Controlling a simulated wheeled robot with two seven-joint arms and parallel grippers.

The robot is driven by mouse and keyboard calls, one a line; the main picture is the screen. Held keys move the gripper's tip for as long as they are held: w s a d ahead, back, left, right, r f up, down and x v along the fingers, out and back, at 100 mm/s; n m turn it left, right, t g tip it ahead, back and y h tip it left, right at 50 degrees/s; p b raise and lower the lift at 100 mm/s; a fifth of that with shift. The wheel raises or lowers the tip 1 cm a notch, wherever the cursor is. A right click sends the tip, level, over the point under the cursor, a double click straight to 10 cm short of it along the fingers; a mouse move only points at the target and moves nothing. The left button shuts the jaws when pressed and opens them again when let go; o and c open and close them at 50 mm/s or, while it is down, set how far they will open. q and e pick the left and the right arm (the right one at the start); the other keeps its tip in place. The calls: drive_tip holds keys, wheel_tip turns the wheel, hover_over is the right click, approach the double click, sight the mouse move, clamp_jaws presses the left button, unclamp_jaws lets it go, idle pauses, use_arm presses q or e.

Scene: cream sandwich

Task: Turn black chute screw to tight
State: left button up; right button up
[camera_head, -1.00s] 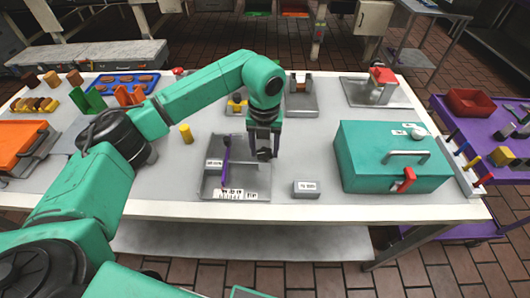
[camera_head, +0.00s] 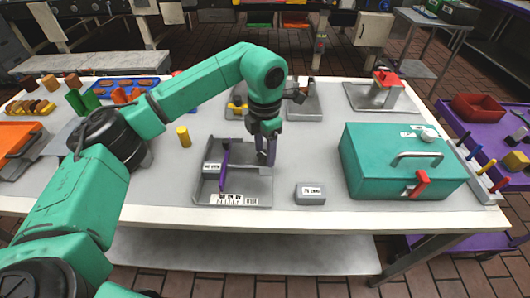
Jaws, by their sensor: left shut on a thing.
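The grey chute tray (camera_head: 248,187) lies near the table's front edge, with a purple upright strip (camera_head: 225,160) and white labels on it. My left gripper (camera_head: 266,158) points down at the tray's right rear. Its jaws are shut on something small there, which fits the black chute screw. The screw is hidden by the jaws, so I cannot see how far it is turned. My right gripper is not in view.
A small grey labelled block (camera_head: 310,194) and a large teal box (camera_head: 400,165) with a red latch stand to the right. A yellow cylinder (camera_head: 184,136) stands left of the tray. Grey fixtures stand behind; the table between block and box is clear.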

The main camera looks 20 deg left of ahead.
use_arm(q)
drive_tip(key=m+b, duration=0.1)
drive_tip(key=m, duration=0.3)
drive_tip(key=shift+w+m, duration=0.1)
drive_tip(key=shift+m, duration=0.2)
drive_tip(key=m, duration=0.4)
drive_tip(key=shift+w+r+m, duration=0.1)
drive_tip(key=shift+r+m, duration=0.05)
drive_tip(key=shift+m, duration=0.15)
drive_tip(key=shift+a, duration=0.1)
drive_tip(key=o, duration=1.4)
wheel_tip(320, 180, up, 8)
drive_tip(key=b, duration=0.1)
wheel_tip(320, 180, up, 7)
drive_tip(key=p, duration=0.1)
hover_over(265, 155)
drive_tip(key=shift+a+f, duration=0.1)
drive_tip(key=shift+f, duration=0.15)
